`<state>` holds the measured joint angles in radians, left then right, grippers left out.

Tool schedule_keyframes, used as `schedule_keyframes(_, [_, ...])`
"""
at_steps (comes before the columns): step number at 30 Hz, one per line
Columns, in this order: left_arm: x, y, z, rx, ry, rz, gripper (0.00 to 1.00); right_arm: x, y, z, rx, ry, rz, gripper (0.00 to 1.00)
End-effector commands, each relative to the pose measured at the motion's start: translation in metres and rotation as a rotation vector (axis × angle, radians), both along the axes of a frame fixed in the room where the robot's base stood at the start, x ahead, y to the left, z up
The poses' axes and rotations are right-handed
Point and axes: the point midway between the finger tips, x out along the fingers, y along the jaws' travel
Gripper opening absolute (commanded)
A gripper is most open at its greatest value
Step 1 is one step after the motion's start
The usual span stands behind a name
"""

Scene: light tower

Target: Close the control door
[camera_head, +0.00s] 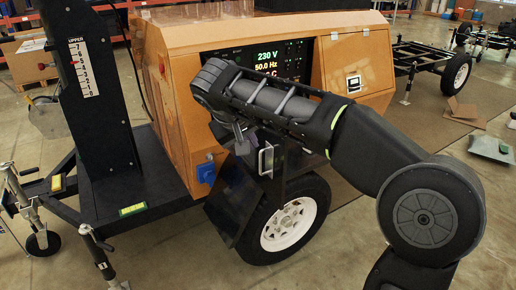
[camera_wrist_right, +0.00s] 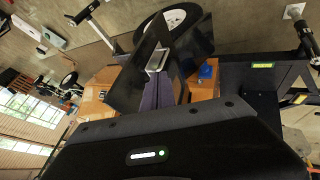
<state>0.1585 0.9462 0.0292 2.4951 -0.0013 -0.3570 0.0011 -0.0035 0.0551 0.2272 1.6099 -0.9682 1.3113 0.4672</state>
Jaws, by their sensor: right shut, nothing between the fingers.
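The control door (camera_head: 236,200) is a dark panel hanging open in front of the orange generator box (camera_head: 180,110), above the wheel. A metal handle (camera_head: 267,160) is on it. The lit control panel (camera_head: 270,62) behind shows "230 V" and "50.0 Hz" and is uncovered. My right gripper (camera_head: 241,147) points down beside the door's upper part, close to the handle; it is shut and empty. In the right wrist view, the dark door (camera_wrist_right: 138,75) and its handle (camera_wrist_right: 157,60) lie just beyond the fingers; I cannot tell if they touch. My left gripper is not in view.
The black mast (camera_head: 90,90) with a scale stands at the left on the trailer. A white-rimmed wheel (camera_head: 295,225) is below the door. A blue socket (camera_head: 206,172) sits on the box's lower side.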

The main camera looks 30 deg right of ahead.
Motion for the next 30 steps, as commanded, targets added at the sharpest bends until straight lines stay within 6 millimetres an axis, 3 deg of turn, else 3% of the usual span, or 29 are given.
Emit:
schedule_keyframes(3, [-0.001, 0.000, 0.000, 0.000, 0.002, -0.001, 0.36, -0.008, -0.003, -0.002, -0.002, 0.018, -0.037, 0.00])
schedule_keyframes(17, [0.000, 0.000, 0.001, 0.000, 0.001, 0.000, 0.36, -0.005, -0.006, -0.008, 0.003, 0.018, -0.040, 0.00])
schedule_keyframes(23, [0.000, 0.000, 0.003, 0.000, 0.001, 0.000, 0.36, 0.002, -0.017, -0.026, 0.003, 0.019, -0.040, 0.00])
schedule_keyframes(30, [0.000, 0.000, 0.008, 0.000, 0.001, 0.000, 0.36, 0.018, -0.040, -0.063, 0.003, 0.020, -0.038, 0.00])
